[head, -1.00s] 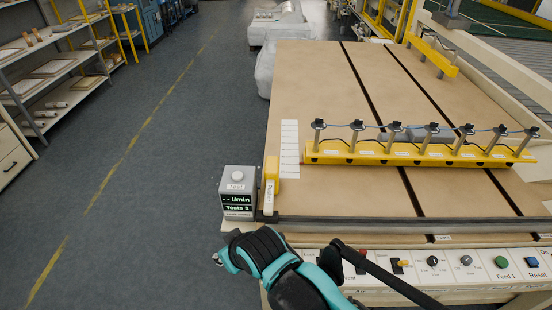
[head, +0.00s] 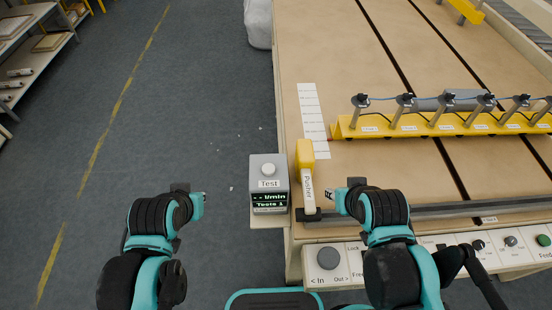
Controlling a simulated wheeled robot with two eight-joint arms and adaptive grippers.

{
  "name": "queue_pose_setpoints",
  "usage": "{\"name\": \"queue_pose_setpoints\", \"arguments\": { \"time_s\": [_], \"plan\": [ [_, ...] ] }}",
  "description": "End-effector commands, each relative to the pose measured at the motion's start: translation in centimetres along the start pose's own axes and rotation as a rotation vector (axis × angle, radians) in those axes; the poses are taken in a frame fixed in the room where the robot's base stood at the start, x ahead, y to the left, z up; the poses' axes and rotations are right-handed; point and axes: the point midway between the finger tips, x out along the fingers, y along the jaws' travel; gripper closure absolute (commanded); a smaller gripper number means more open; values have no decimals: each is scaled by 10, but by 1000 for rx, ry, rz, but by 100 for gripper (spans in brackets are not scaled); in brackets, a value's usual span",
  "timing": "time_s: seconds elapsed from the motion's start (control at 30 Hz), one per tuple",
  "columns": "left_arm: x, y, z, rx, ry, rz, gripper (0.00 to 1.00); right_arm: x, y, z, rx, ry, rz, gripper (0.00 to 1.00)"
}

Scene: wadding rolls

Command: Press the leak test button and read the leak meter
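The leak meter (head: 269,183) is a grey box on a small shelf at the table's front left corner. Its round white test button (head: 268,170) is on top above a "Test" label. Its dark display (head: 269,201) reads "- - l/min" and "Tests 1". My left gripper (head: 203,204) is left of the meter, apart from it. My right gripper (head: 330,193) is right of the meter, by the yellow-topped pusher (head: 306,170). Neither gripper touches the button. The fingers are small and seen edge-on, so whether they are open is unclear.
A yellow bar (head: 440,125) with several clamps crosses the brown table (head: 370,60). A control panel (head: 345,262) with a large grey knob (head: 328,258) runs along the front. The floor left of the meter is open. Shelves (head: 35,45) stand at far left.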

Motion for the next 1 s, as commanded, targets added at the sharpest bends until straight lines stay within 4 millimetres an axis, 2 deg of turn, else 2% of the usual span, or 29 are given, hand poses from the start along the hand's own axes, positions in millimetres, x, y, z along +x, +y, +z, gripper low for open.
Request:
{"name": "queue_pose_setpoints", "arguments": {
  "time_s": [0.1,0.13,0.27,0.43,0.57,0.7,0.9,1.0],
  "plan": [
    [0,0,0,0,0,0,100,0,0,0,0,0,0,66],
    [0,0,0,0,0,0,100,0,0,0,0,0,0,60],
    [-1,4,-5,13,-13,-3,100,-3,0,-2,0,0,0,60],
    [-5,24,-36,93,-81,-47,100,-18,0,-13,0,0,0,60],
    [-3,56,-71,179,-128,-137,100,-35,0,-25,0,0,0,60],
    [2,100,-106,250,-120,-256,100,-51,0,-36,0,0,0,60],
    [5,158,-131,295,-45,-387,100,-65,0,-46,0,0,0,60],
    [5,176,-135,300,-13,-421,100,-68,0,-49,0,0,0,60]
  ]
}}
